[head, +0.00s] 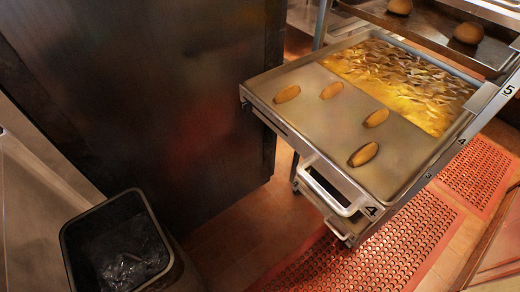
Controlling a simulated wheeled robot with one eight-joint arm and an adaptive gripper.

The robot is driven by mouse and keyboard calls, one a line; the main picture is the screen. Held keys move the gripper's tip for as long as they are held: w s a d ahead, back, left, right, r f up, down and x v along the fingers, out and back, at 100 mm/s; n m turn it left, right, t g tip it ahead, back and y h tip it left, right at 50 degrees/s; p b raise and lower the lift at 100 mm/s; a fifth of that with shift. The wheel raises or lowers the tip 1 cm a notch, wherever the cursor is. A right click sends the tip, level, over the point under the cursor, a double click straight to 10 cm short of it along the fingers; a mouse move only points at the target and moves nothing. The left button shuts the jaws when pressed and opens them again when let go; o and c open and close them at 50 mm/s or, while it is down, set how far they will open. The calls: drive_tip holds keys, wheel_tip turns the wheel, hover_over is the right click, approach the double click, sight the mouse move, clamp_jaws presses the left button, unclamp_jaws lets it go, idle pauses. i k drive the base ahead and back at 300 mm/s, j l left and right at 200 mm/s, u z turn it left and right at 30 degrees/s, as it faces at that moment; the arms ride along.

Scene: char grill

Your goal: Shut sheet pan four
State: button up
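Sheet pan four (325,130) juts out of the rack toward the lower left in the head view. A "4" label sits at its near front corner, beside a pale bar handle (333,190) below the front edge. Several oval brown rolls (362,154) lie on its bare front part. A bed of golden, chip-like food (400,80) covers its back part. The pan looks level. My gripper is not in view.
An upper pan (430,35) with round buns is above and behind at the upper right. A dark cabinet side (150,90) stands close on the left. A lined bin (140,196) is at the lower left. Red perforated mats (370,250) cover floor around the rack.

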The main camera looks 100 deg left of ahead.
sight(425, 96)
drive_tip(key=l+u, duration=0.15)
drive_tip(key=u, duration=0.3)
drive_tip(key=k+l+u, duration=0.1)
drive_tip(key=u, duration=0.35)
drive_tip(key=l+u, duration=0.15)
drive_tip(key=u, duration=0.35)
drive_tip(key=k+u, duration=0.15)
drive_tip(key=u, duration=0.3)
drive_tip(key=k+l+u, duration=0.1)
drive_tip(key=u, duration=0.35)
drive_tip(key=k+u, duration=0.1)
drive_tip(key=u, duration=0.35)
drive_tip(key=k+u, duration=0.1)
drive_tip(key=u, duration=0.35)
